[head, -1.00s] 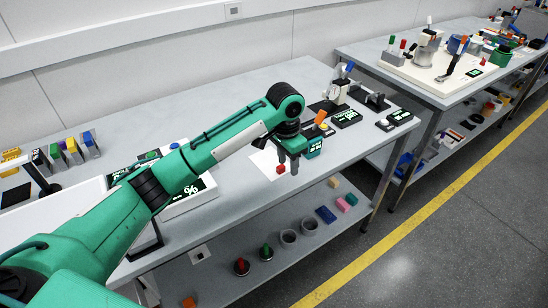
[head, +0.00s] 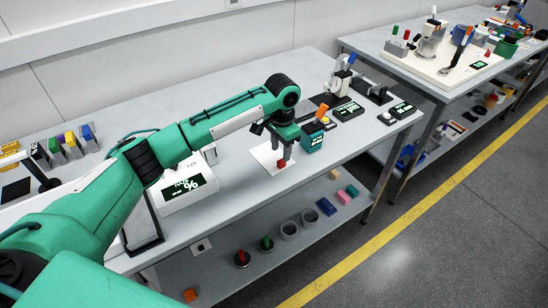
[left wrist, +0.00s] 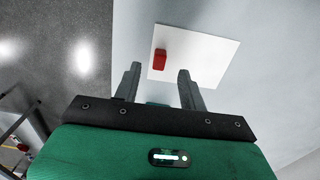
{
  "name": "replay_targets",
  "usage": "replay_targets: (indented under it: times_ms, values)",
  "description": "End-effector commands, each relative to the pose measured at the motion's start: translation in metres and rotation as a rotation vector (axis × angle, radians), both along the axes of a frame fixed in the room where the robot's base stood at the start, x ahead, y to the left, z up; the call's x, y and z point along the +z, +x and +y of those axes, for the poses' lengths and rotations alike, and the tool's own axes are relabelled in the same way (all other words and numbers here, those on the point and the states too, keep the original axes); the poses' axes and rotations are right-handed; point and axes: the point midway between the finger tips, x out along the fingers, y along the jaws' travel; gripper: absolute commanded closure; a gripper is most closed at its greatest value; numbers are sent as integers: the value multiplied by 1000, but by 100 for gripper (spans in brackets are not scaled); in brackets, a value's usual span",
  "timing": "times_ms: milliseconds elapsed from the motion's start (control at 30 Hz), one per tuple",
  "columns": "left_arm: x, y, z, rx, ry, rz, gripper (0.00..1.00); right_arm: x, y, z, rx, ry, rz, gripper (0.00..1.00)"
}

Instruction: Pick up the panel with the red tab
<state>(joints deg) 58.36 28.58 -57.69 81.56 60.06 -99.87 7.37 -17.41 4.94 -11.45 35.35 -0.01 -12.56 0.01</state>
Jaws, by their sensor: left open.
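The white panel (head: 266,157) lies flat on the grey bench near its front edge. Its red tab (head: 281,163) stands at one edge of it. In the left wrist view the panel (left wrist: 203,55) lies beyond my fingers, with the red tab (left wrist: 159,61) near its left side. My left gripper (head: 283,156) is above the panel, close to the tab, pointing down. In the left wrist view my left gripper (left wrist: 160,72) has its two fingers apart with nothing between them; the tab shows just past the tips. My right gripper is not in view.
Black devices (head: 349,110) sit farther right. A white device with a display (head: 184,186) is left. The lower shelf (head: 222,261) holds cups and blocks. Bench space behind the panel is clear.

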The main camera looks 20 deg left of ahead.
Motion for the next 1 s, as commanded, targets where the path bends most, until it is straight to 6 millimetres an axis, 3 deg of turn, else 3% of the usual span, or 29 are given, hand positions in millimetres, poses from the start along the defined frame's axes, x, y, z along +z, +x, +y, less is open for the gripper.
replay_targets:
  times_ms: [300,600,833,1000]
  values:
    - [-43,-1,1,0,2,2,58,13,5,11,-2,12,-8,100]
    - [-50,-1,0,-1,1,1,58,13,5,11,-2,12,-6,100]
    - [-50,-1,1,-1,1,1,100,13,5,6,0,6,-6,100]
    - [-49,-1,1,-1,1,0,100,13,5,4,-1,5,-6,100]
